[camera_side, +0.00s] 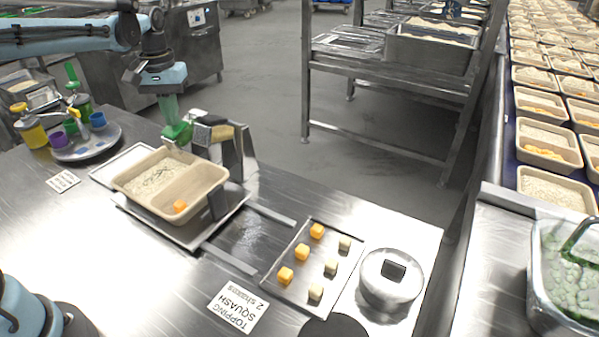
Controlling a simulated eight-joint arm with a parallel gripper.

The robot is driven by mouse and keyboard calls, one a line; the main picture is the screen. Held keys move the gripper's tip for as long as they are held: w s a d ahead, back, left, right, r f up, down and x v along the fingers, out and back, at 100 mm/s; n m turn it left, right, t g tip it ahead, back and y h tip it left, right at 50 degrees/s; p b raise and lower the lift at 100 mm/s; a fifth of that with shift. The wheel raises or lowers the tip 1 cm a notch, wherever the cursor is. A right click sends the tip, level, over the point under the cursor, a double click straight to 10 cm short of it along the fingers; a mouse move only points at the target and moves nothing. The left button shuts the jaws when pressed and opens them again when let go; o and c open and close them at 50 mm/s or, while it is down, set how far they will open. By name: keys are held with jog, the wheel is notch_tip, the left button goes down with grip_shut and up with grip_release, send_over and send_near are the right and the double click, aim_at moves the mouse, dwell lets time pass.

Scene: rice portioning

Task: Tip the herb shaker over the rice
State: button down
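My gripper (165,82) is at the upper left, pointing down and shut on a green shaker. This herb shaker (169,107) hangs below it with its bright green end (178,132) lowest, so it appears upside down. It is just above and behind the beige tray (217,181), near its far edge. The tray's left part holds white rice (150,178) with dark green flecks on top. An orange cube (180,206) lies in the tray's right part. My fingertips are hard to make out.
A round grey plate (70,155) at left holds several coloured shakers. A metal bracket (233,160) stands beside the tray. A small tray (272,284) of orange and pale cubes and a lidded pot (377,290) are at right. The front-left table (85,235) is clear.

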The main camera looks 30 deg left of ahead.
jog(key=shift+w+r, duration=0.25)
jog(key=shift+r, duration=0.65)
jog(key=shift+w+r, duration=0.3)
jog(key=shift+r, duration=0.65)
jog(key=shift+w+r, duration=0.25)
jog(key=shift+r, duration=0.65)
jog(key=shift+r, duration=0.25)
notch_tip(320, 180, up, 6)
jog(key=shift+f, duration=3.25)
jog(key=shift+f, duration=0.8)
jog(key=shift+s+f, duration=0.3)
jog(key=shift+f, duration=0.4)
jog(key=shift+s+f, duration=0.25)
jog(key=shift+f, duration=0.45)
jog(key=shift+s+f, duration=0.3)
jog(key=shift+f, duration=0.4)
